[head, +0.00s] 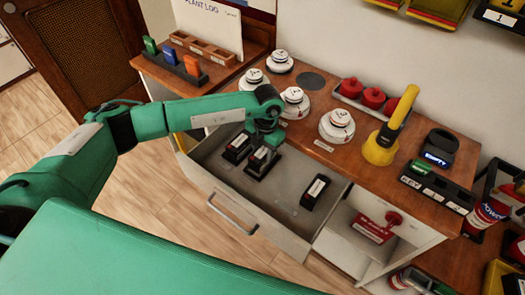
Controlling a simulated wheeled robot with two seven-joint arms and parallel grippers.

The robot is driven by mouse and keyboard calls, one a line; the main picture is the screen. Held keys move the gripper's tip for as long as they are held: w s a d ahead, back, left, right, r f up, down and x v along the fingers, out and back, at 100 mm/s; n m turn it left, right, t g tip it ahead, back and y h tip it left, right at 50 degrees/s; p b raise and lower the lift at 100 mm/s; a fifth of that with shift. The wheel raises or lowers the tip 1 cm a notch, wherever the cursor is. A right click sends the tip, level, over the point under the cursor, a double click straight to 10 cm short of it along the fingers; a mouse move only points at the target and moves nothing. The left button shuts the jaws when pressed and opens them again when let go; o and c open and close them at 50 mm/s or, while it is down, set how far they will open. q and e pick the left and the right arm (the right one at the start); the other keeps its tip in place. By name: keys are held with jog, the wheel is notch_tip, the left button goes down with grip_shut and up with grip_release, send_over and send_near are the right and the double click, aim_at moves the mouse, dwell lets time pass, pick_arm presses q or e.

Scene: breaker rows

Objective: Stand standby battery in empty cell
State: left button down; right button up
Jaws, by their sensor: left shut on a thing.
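My left gripper (267,139) reaches down into the open drawer (283,205). It is shut on a dark battery with a white label (261,161); the arm partly hides the grip, and I cannot tell whether the battery touches the drawer floor. A similar dark battery (237,147) stands just left of it. A third dark battery (316,192) lies apart at the drawer's right. On the worktop, a dark holder (440,146) shows a lit EMPTY label. My right gripper is not in view.
White domed units (337,126), red-topped items (373,98) and a yellow handled tool (381,147) crowd the worktop. A dark labelled rack (438,187) with a green piece sits at its front right edge. The drawer's middle floor is mostly clear.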

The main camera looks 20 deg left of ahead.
pick_arm(q)
jog(key=shift+s+f, duration=0.15)
jog(key=shift+f, duration=0.05)
jog(key=c, duration=1)
grip_release()
jog(key=shift+f, duration=0.1)
jog(key=shift+o, duration=0.8)
jog(key=shift+s, duration=0.1)
jog(key=shift+w+r+p, duration=0.15)
jog(key=shift+r+p, duration=0.05)
jog(key=shift+r, duration=0.3)
jog(key=shift+w+r+p, duration=0.15)
jog(key=shift+r+p, duration=0.05)
jog(key=shift+r, duration=0.3)
notch_tip(320, 180, up, 11)
jog(key=w+b, duration=0.1)
jog(key=shift+d, duration=0.25)
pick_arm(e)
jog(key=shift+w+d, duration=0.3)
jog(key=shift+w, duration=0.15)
pick_arm(q)
jog(key=shift+w+r, duration=0.1)
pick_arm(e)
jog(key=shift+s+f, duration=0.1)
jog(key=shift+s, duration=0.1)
